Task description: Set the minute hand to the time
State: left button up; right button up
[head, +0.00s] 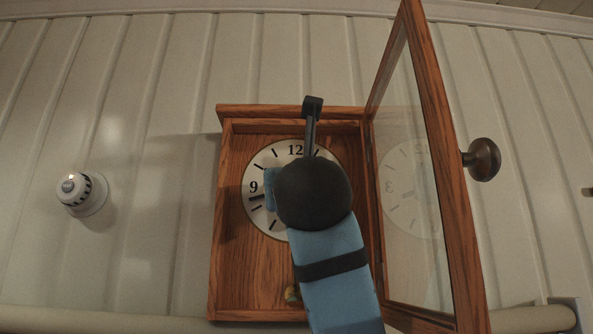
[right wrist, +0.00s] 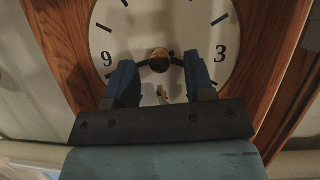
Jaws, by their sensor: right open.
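A wall clock in a wooden case (head: 228,250) has a white face (head: 262,158) with black numerals. A dark hand (head: 257,197) shows left of my gripper, pointing just below the 9. The right wrist view shows the face (right wrist: 145,22) and a brass hub (right wrist: 160,60) with short dark hand parts on both sides. My right gripper (right wrist: 158,66) is open, its blue fingers left and right of the hub; I cannot tell whether they touch a hand. In the head view, my right gripper (head: 270,188) is mostly hidden by my dark wrist, which covers the face's middle. My left gripper is not in view.
The glass door (head: 425,160) stands open on the right, its round knob (head: 482,160) sticking out. A pale pipe (head: 100,318) runs along the bottom.

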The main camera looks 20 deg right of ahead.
jog(key=shift+w+d, duration=0.2)
jog(key=shift+w, duration=0.6)
jog(key=shift+s+r, duration=0.1)
jog(key=shift+s, duration=0.05)
jog(key=c, duration=0.3)
jog(key=shift+a, duration=0.1)
grip_shut()
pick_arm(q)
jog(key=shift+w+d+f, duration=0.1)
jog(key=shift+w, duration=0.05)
